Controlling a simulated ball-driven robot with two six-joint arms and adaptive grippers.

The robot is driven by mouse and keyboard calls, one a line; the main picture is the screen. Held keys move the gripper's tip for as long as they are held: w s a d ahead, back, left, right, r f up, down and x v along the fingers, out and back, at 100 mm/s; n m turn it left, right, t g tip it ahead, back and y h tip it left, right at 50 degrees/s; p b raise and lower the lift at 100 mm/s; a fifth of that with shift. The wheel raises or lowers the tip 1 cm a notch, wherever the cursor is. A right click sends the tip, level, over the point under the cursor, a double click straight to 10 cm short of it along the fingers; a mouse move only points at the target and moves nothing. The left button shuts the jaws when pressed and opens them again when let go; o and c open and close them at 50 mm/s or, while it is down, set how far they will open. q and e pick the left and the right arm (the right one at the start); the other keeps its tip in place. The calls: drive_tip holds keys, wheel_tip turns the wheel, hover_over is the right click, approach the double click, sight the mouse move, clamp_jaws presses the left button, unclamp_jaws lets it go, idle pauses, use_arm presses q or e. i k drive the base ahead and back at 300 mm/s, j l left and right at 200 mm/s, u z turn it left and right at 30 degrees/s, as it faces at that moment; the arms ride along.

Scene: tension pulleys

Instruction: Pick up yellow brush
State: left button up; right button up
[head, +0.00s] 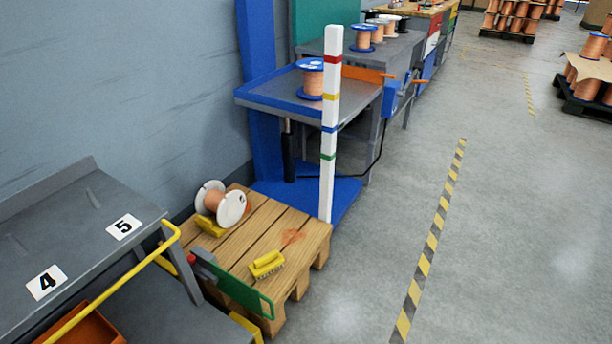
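A yellow brush (267,263) lies on the wooden pallet (262,228) in the lower middle of the head view, towards the pallet's front right part. Dark bristles seem to show along its lower edge. Nothing touches it from above. Neither of my grippers is in view.
A white-flanged copper spool (222,203) sits at the pallet's back left, with a yellow block (210,226) by it. A striped post (330,125) rises behind.

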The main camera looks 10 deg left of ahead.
sight(266, 263)
drive_tip(key=u, duration=1.45)
drive_tip(key=i+l+u, duration=0.2)
drive_tip(key=l, duration=0.2)
drive_tip(key=l+u, duration=0.25)
drive_tip(key=l, duration=0.15)
drive_tip(key=i+l+u, duration=0.2)
drive_tip(key=l, duration=0.25)
drive_tip(key=k, duration=0.1)
